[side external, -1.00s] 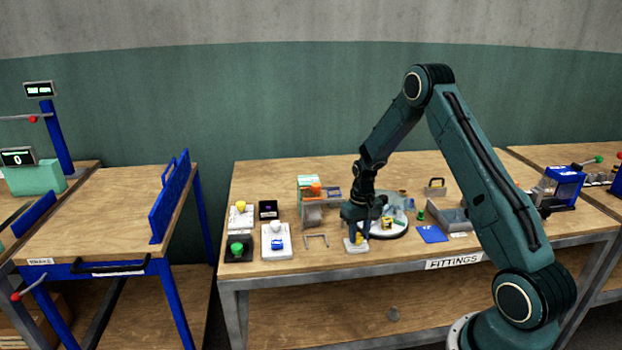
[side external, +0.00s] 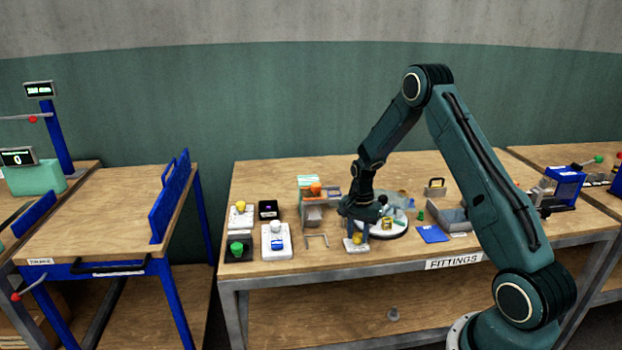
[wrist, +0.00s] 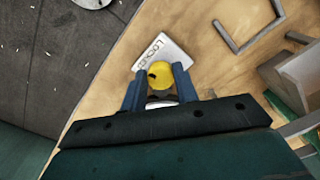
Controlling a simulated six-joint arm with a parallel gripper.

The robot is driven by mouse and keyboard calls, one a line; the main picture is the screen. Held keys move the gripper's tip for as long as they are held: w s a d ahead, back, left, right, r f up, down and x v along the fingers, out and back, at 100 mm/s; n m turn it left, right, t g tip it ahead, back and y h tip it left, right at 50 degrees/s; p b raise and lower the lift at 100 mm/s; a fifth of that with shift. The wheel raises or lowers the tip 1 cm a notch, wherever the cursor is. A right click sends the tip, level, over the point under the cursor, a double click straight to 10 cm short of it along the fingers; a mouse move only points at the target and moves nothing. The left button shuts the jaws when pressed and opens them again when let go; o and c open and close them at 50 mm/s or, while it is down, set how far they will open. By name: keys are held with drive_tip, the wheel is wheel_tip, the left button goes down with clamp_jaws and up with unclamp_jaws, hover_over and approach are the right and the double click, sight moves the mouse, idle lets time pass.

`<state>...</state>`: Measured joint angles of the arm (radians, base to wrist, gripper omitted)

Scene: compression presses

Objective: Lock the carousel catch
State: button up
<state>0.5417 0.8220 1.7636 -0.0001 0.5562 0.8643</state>
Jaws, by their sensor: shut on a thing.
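The carousel catch has a yellow knob (side external: 357,237) on a small pale plate (side external: 350,249) near the table's front edge. In the wrist view the yellow knob (wrist: 160,74) sits between my two blue fingers, and the plate (wrist: 169,52) reads "LOCKED" beyond it. My gripper (side external: 357,230) points down over the catch and is shut on the knob; it also shows in the wrist view (wrist: 159,88).
Left of the catch are a thin metal bracket (side external: 317,240), a unit with an orange knob (side external: 316,189) and several button boxes, one with a green button (side external: 237,248). A blue mat (side external: 432,234) and a grey tray (side external: 452,220) lie to the right.

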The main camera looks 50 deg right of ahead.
sight(357, 236)
drive_tip(key=shift+m, duration=0.9)
drive_tip(key=o, duration=1)
drive_tip(key=shift+r, duration=0.1)
wheel_tip(357, 236, up, 14)
drive_tip(key=shift+f, duration=0.15)
